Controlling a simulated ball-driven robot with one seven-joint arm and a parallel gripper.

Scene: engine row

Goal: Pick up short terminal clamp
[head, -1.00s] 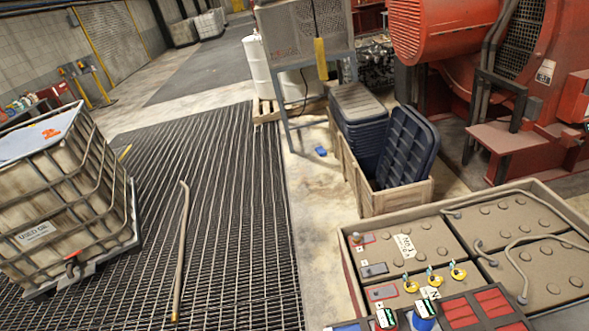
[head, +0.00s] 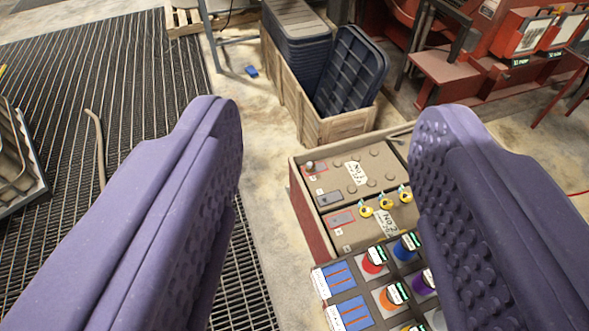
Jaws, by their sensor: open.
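My gripper (head: 332,125) is open, with its two purple padded fingers wide apart at the left and right and nothing between them. Beyond and below the fingers is a battery bank (head: 385,150) in an open crate. A small grey knob-like piece (head: 310,166) stands upright on the far left corner of the battery top, by a red-edged label. It may be the short terminal clamp, but it is too small to tell. Several yellow pieces with teal tops (head: 366,209) stand nearer, in a row. The right finger hides the right part of the bank.
A sorting tray (head: 340,290) with coloured cylinders and blue blocks is nearest, below the batteries. Behind is a wooden crate (head: 340,128) holding dark blue bins (head: 350,75). A red machine (head: 470,75) stands at the back right. Floor grating (head: 60,60) lies left; a hose (head: 97,140) lies on it.

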